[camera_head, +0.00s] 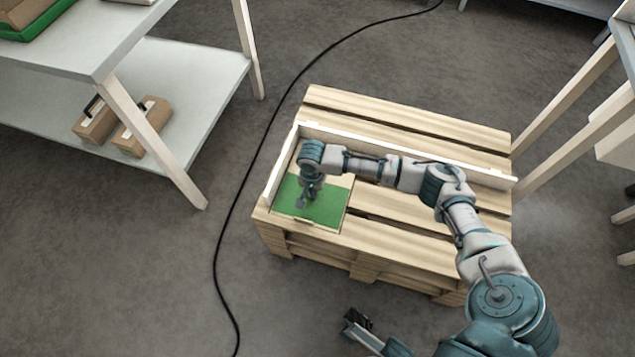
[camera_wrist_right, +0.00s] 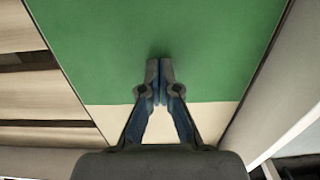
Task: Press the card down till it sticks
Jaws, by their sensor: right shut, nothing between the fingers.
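The green card (camera_head: 330,207) lies flat at the front left corner of the wooden pallet (camera_head: 420,262), with a pale beige strip along its back edge. My right gripper (camera_head: 304,204) points down over the card. In the right wrist view its fingers (camera_wrist_right: 160,84) are shut with nothing between them, and the tips are over the green area (camera_wrist_right: 95,40) near the beige strip (camera_wrist_right: 210,114). A dark shadow meets the tips; I cannot tell whether they touch the card. My left gripper (camera_head: 357,320) is low in the head view, in front of the pallet, its jaws unclear.
A black cable (camera_head: 260,150) crosses the floor at left. A shelf (camera_head: 220,90) with cardboard boxes (camera_head: 143,125) stands left; table legs (camera_head: 560,105) stand right.

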